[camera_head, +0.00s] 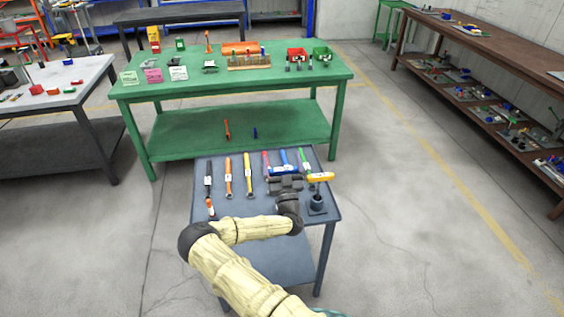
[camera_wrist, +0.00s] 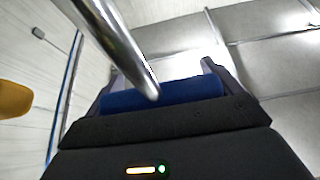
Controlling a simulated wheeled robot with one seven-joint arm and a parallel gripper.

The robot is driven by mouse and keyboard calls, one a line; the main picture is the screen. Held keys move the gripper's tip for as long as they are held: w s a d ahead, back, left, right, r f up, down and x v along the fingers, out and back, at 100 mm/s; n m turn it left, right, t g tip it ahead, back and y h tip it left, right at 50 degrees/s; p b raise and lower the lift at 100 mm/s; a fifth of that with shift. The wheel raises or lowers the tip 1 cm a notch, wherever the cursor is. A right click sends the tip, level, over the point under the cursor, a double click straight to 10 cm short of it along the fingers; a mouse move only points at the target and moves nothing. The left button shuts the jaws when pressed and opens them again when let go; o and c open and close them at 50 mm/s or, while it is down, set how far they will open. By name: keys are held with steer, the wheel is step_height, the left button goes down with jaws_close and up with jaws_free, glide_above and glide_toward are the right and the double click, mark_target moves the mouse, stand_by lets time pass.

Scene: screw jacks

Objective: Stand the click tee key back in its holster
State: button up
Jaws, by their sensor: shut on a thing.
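My gripper (camera_head: 285,184) is over the right part of the small grey table, shut on the blue crossbar of a tee-shaped key (camera_head: 284,171). In the wrist view the blue bar (camera_wrist: 190,93) lies between the jaws, and the bright metal shaft (camera_wrist: 115,38) runs away from it, not hanging straight down. A dark holster (camera_head: 317,205) stands at the table's right edge, right of my gripper and lower. A yellow-orange tee-like handle (camera_head: 320,177) shows just above the holster; its stem appears to run down towards it. I cannot tell whether the stem is inside.
Several tools lie on the grey table's left part, among them a yellow-handled one (camera_head: 248,176) and an orange one (camera_head: 228,177). A green bench (camera_head: 140,88) with bins and parts stands behind. The floor right of the table is clear.

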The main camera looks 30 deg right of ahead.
steer(key=shift+f+b, duration=1.45)
steer(key=shift+f, duration=0.85)
steer(key=o, duration=1.8)
steer(key=shift+c, duration=0.2)
steer(key=shift+f, duration=0.1)
